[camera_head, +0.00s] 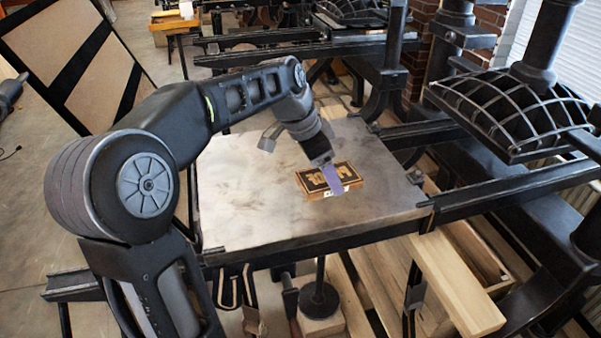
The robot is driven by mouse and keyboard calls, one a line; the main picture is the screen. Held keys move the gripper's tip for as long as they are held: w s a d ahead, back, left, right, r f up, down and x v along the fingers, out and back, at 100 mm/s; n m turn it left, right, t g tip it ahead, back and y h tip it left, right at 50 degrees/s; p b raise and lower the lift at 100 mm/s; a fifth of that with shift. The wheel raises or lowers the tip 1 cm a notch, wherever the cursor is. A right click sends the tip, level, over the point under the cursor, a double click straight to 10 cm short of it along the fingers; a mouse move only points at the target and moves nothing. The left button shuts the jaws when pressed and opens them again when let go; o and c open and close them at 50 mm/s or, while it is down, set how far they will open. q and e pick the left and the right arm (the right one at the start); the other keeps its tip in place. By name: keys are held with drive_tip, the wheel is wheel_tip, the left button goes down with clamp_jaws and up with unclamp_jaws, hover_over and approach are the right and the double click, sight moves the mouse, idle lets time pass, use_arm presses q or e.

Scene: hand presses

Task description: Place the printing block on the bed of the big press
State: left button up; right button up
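The printing block (313,181), a small flat piece with a dark top, gold figures and light brown sides, lies on the bed (250,205) of the big press, right of its middle. The bed is a wide grey metal plate. My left gripper (333,180) reaches down over the block, and a bluish finger crosses the block's top. The far finger is hidden, so I cannot tell whether it grips the block.
The press's dark ribbed platen (510,105) hangs to the right of the bed, above its rails (530,185). The bed's left and front surface is bare. A wooden beam (455,285) sits below at front right. Framed boards (75,65) lean at back left.

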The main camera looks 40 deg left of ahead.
use_arm(q)
drive_tip(key=shift+s+a+r+m, duration=0.45)
drive_tip(key=shift+a+r+m, duration=0.05)
drive_tip(key=shift+r, duration=0.15)
hover_over(324, 212)
drive_tip(key=s, duration=0.1)
drive_tip(key=shift+a+f, duration=0.25)
drive_tip(key=shift+f, duration=1.35)
drive_tip(key=shift+a+f, duration=0.2)
drive_tip(key=shift+f, duration=1.4)
drive_tip(key=shift+f+p, duration=0.4)
drive_tip(key=shift+f, duration=1.45)
drive_tip(key=shift+f, duration=0.15)
drive_tip(key=o, duration=1.7)
